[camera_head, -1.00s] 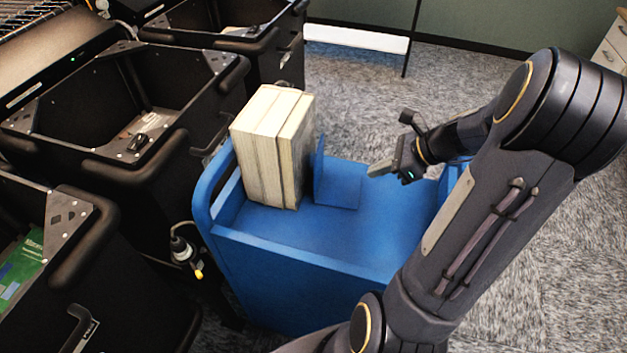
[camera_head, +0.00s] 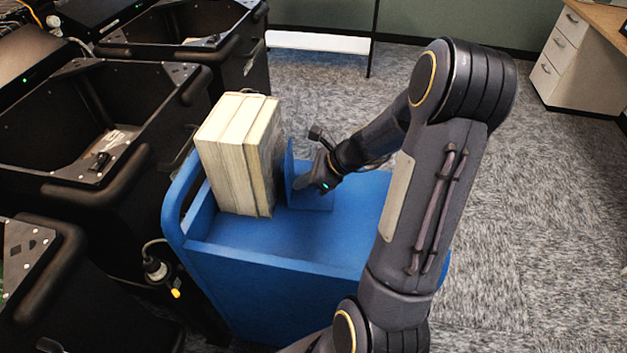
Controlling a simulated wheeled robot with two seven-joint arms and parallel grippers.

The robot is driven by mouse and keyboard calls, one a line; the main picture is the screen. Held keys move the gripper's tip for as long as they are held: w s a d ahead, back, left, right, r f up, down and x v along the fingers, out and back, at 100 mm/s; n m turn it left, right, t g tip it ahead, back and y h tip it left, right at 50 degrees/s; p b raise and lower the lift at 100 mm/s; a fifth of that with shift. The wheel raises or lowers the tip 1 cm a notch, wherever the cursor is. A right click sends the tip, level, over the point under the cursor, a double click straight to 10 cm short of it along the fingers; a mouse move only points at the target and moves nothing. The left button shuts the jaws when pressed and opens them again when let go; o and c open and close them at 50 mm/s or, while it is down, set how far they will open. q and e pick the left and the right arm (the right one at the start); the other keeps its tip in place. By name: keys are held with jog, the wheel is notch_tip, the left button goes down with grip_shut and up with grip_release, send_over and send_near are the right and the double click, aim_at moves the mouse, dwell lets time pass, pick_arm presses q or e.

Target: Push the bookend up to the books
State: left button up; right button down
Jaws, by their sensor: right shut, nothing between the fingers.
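Several thick cream books (camera_head: 228,165) stand upright together at the left end of the blue cart's top. The blue L-shaped bookend (camera_head: 312,204) stands just right of them, its upright plate facing the books and its flat foot extending right. A narrow gap shows between the plate and the books at the bottom. My right gripper (camera_head: 301,183) is shut and empty, its tip at the right side of the plate, above the foot. I cannot tell whether the tip touches the plate. My left gripper is not in view.
The blue cart (camera_head: 265,290) has a raised rim around its top. Black bins (camera_head: 100,110) stand close along its left side. My right arm covers the cart's right part. Carpet floor lies open to the right, with a drawer cabinet (camera_head: 572,65) at the back right.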

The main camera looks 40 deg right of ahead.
jog(key=shift+w+a, duration=0.1)
jog(key=shift+w+a, duration=0.6)
jog(key=shift+w, duration=0.1)
jog(key=shift+w+a, duration=0.2)
jog(key=shift+w, duration=0.1)
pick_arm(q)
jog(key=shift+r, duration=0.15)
pick_arm(e)
jog(key=shift+s+d, duration=0.15)
jog(key=s+d, duration=0.2)
jog(key=s, duration=0.1)
jog(key=shift+s+d+r+p, duration=0.2)
jog(key=shift+d+r+p, duration=0.2)
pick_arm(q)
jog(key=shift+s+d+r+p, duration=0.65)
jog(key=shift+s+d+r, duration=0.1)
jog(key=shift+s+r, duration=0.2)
pick_arm(e)
jog(key=v, duration=0.9)
jog(key=shift+a, duration=0.1)
